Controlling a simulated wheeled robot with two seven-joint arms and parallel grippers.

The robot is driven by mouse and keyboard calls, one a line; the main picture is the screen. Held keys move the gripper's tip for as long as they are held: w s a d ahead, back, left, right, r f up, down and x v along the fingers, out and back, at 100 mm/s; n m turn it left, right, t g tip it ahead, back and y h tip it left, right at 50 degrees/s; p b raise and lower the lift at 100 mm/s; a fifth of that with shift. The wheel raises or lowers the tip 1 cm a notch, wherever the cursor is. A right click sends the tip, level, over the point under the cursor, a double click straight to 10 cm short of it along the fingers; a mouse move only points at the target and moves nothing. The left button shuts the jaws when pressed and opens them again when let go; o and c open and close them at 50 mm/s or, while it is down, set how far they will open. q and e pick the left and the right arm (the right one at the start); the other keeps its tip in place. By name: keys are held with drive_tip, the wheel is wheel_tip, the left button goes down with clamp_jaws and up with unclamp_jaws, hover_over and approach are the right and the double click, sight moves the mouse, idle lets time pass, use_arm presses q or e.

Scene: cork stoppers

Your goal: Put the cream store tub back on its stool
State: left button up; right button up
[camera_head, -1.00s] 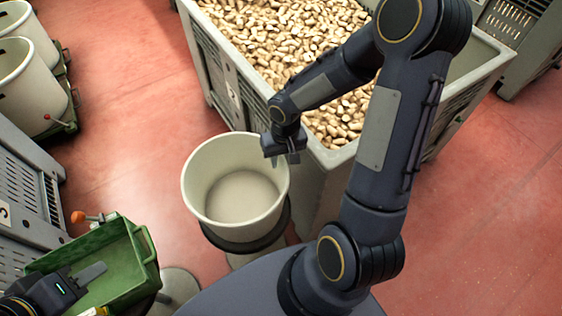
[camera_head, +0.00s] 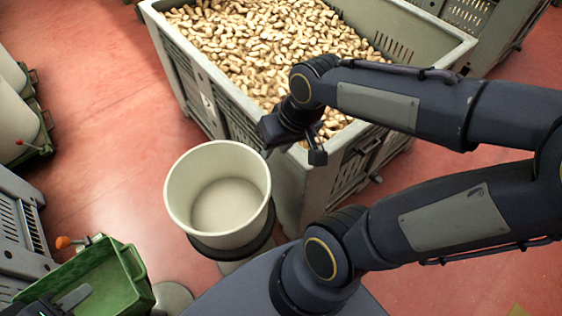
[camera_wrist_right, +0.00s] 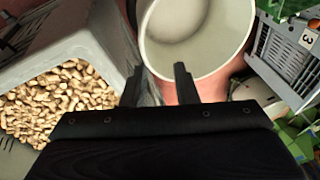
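The cream store tub (camera_head: 178,215) stands upright and looks empty. It sits over the dark round top of its stool (camera_head: 255,243); the stool's edge shows below the tub at its near right side. My right gripper (camera_head: 292,154) is open and empty, just off the tub's far right rim. In the right wrist view, the two separated fingers (camera_wrist_right: 158,84) have nothing between them, and the tub (camera_wrist_right: 205,75) lies just beyond them. My left gripper (camera_head: 72,298) is at the bottom left by a green tray; only one grey finger shows clearly.
A large grey crate (camera_head: 235,110) full of cork stoppers (camera_head: 270,50) stands right behind the tub. The green tray (camera_head: 125,275) with an orange-knobbed lever (camera_head: 63,242) is at lower left. Other pale tubs (camera_head: 15,125) stand at far left. Red floor is open between.

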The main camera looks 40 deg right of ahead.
drive_tip(key=s+a+r+t+y, duration=0.1)
drive_tip(key=s+a+r+t, duration=0.1)
drive_tip(key=s, duration=0.3)
drive_tip(key=shift+s+a+r+n+y, duration=0.2)
drive_tip(key=shift+s+a+n+y, duration=0.1)
drive_tip(key=shift+a+n+y, duration=0.15)
